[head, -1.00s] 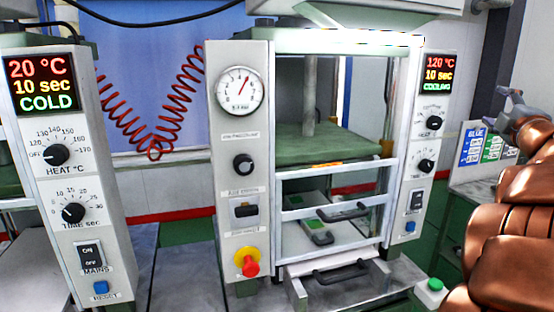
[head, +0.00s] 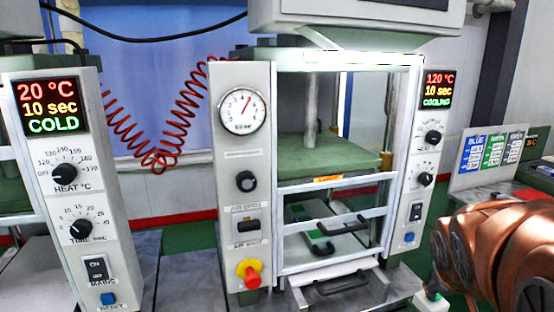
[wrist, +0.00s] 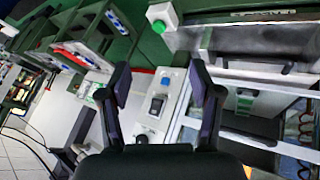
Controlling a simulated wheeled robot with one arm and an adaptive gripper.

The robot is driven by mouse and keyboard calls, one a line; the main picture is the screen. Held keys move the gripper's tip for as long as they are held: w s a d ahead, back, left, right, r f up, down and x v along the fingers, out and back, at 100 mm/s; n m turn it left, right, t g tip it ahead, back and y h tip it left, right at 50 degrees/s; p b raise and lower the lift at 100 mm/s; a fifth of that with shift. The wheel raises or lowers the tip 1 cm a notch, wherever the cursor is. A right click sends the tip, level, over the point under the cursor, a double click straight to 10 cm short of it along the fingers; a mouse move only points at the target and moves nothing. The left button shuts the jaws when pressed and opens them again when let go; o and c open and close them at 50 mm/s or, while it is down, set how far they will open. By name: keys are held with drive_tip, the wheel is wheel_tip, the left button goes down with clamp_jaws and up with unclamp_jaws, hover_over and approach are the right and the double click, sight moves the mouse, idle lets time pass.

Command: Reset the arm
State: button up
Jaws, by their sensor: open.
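My copper-coloured arm (head: 500,255) is at the lower right of the head view, right of the moulding press. The gripper itself is out of that view. In the wrist view my gripper (wrist: 160,82) has its two dark fingers spread wide apart with nothing held between them. Behind the gap is the press's side panel with a dark rocker switch (wrist: 157,104) and a blue button. I cannot tell how far the fingers are from it.
The press (head: 330,190) reads 120 °C, 10 sec, cooling; a mould with a handle is inside. A second press (head: 60,190) at left reads 20 °C, cold. A green button (wrist: 159,27) shows in the wrist view. A colour-coded sign (head: 490,150) stands at right.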

drive_tip(key=s+a+f+g+y, duration=0.2)
drive_tip(key=s+a+f+g, duration=0.1)
drive_tip(key=s+a, duration=0.6)
drive_tip(key=s+a+f+n+g+y+p, duration=0.1)
drive_tip(key=s+a+f+g+y, duration=0.2)
drive_tip(key=s+a, duration=0.6)
wheel_tip(320, 180, down, 2)
drive_tip(key=shift+s+g, duration=0.6)
drive_tip(key=shift+s, duration=0.35)
drive_tip(key=shift+d, duration=0.1)
